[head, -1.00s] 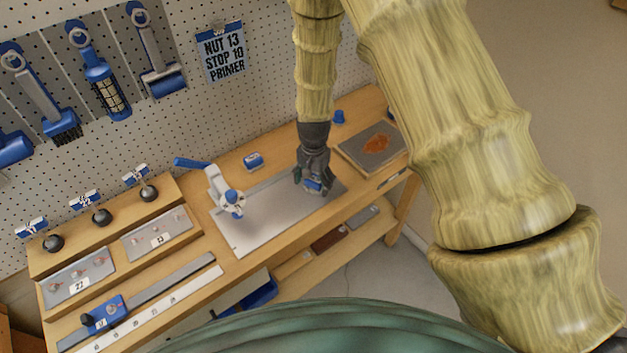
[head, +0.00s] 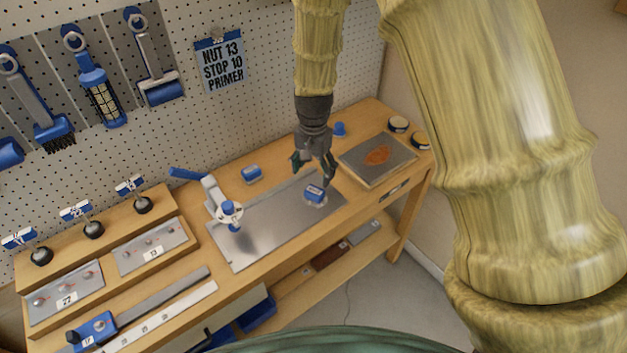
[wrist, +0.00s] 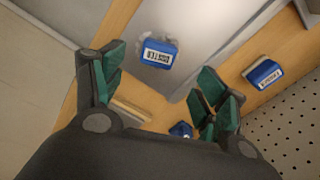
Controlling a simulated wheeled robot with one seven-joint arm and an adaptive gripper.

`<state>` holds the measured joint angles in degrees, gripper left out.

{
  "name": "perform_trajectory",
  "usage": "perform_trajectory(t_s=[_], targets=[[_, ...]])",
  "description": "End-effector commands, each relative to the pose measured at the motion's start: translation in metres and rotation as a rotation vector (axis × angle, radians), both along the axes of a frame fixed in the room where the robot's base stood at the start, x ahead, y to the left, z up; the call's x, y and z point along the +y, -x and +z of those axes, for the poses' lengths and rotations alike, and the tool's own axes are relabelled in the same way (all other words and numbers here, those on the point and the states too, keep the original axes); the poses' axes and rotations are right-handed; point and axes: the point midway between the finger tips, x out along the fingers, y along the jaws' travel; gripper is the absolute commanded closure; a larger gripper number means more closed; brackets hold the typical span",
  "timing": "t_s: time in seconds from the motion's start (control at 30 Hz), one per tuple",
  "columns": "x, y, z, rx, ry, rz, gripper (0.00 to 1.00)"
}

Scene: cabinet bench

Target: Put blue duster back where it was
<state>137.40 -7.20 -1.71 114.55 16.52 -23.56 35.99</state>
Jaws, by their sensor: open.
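The blue duster (head: 315,194) lies on the right end of the bare metal plate (head: 262,238) on the bench. In the wrist view the duster (wrist: 158,53) shows its white DUSTER label, with a pale scuffed patch of plate beside it. My gripper (head: 315,168) is open and empty, a little above the duster and apart from it. In the wrist view its green-padded fingers (wrist: 160,78) are spread wide, with the duster beyond the gap between them.
A second blue block (head: 252,174) sits behind the plate. A blue cap (head: 339,128) and a tray with a rust-coloured patch (head: 362,163) stand at the right. A clamp with a blue handle (head: 222,203) stands on the plate's left. Tools hang on the pegboard.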

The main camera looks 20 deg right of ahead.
Motion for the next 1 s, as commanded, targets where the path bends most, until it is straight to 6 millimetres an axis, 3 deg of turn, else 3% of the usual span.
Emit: perform_trajectory(t_s=[0.33,1.0], targets=[[0.0,0.0,0.023,-0.001,0.0,0.0,0.27],[0.001,0.0,0.025,0.0,0.0,0.001,0.27]])
